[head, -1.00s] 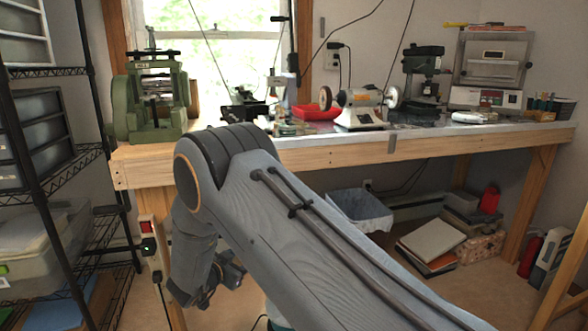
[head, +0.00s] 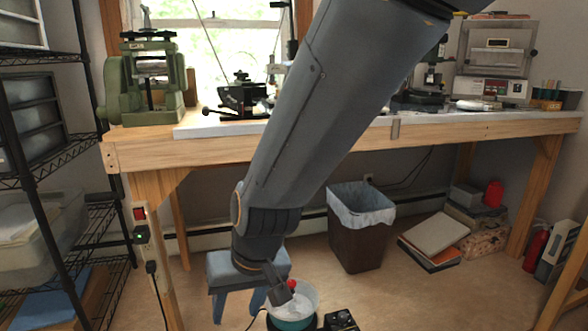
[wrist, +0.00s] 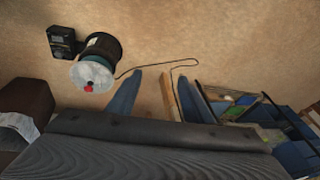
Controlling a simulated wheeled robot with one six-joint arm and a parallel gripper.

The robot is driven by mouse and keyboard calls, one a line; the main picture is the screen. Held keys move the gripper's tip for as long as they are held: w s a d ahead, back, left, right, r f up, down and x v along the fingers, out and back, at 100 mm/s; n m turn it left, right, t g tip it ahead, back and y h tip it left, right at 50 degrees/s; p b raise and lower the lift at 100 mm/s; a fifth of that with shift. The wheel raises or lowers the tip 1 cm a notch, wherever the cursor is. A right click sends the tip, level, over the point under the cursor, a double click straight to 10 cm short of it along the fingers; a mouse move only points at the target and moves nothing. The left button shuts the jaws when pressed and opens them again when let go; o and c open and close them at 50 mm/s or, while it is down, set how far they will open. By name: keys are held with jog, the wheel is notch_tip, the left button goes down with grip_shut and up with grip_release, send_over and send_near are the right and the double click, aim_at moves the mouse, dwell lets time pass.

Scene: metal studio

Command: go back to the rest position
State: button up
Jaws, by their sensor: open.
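My gripper (head: 277,286) shows small and dark in the head view, at the low end of my arm, in front of the blue-grey stool and overlapping the white-and-teal tub in the picture. It is open, and I see nothing held in it. Its fingertips are partly hidden and do not show clearly in the wrist view. My arm crosses the middle of the head view from upper right to lower centre. A dark grey surface fills the bottom of the wrist view.
The blue-grey stool (head: 222,268) and white-and-teal tub (head: 306,299) stand on the floor near my gripper. The tub also shows in the wrist view (wrist: 92,75). A lined bin (head: 358,245) stands right, under the wooden bench (head: 480,133). A black wire shelf (head: 85,150) stands left.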

jog(key=s+d+n+g+h, duration=0.2)
jog(key=s+d+h, duration=0.1)
jog(key=s+d, duration=0.85)
jog(key=d+r+m+p, duration=0.3)
jog(key=d+r+p, duration=0.6)
jog(key=r+p, duration=0.2)
jog(key=d+r+m+p, duration=0.3)
jog(key=d+r+p, duration=0.6)
jog(key=r+p, duration=0.3)
jog(key=shift+w+d+r+m+p, duration=0.15)
jog(key=shift+w+m+p, duration=0.2)
jog(key=shift+p, duration=0.9)
jog(key=shift+s, duration=0.1)
